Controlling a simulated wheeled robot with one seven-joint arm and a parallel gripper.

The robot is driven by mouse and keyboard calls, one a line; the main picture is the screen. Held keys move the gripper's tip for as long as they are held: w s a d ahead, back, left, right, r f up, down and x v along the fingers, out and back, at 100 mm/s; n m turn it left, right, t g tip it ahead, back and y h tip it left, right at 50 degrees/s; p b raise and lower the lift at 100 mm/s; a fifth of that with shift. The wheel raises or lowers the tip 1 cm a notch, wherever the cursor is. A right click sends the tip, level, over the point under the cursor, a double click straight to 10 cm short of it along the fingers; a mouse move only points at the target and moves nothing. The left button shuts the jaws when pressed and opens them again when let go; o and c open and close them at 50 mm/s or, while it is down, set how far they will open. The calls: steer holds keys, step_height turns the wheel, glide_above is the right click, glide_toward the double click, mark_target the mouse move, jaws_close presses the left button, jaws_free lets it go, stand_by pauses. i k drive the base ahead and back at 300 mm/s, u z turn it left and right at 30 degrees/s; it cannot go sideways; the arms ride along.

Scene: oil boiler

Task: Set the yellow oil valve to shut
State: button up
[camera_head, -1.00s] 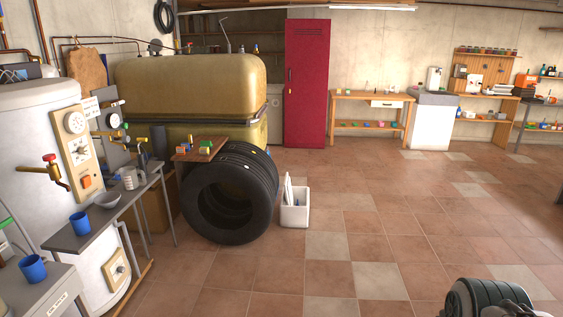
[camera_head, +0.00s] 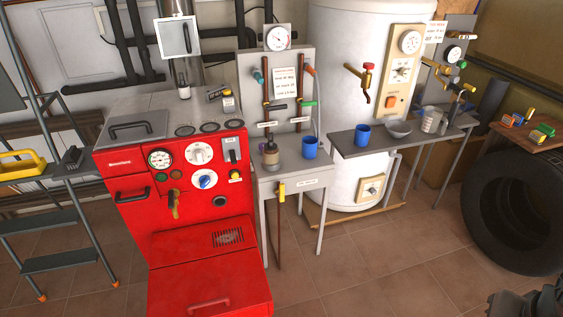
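A small yellow lever handle (camera_head: 281,190) sits on a brown vertical pipe (camera_head: 279,235) at the front of a small grey table. It hangs roughly upright, in line with the pipe. A white label (camera_head: 306,183) is beside it on the table's front edge; its text is too small to read surely. This lever looks like the yellow oil valve. My gripper's fingers are not seen; only a dark grey part of my arm shows at the bottom right corner, well apart from the valve.
A red boiler (camera_head: 200,190) with dials stands left of the valve, its lower front part jutting out. A blue cup (camera_head: 309,147) is on the small table. A white tank (camera_head: 355,60), a grey shelf (camera_head: 370,141) and a tire (camera_head: 520,215) are to the right. The floor in front is clear.

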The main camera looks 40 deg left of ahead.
mark_target(280, 195)
steer(key=u, duration=1.05)
steer(key=i, duration=1)
steer(key=u, duration=0.65)
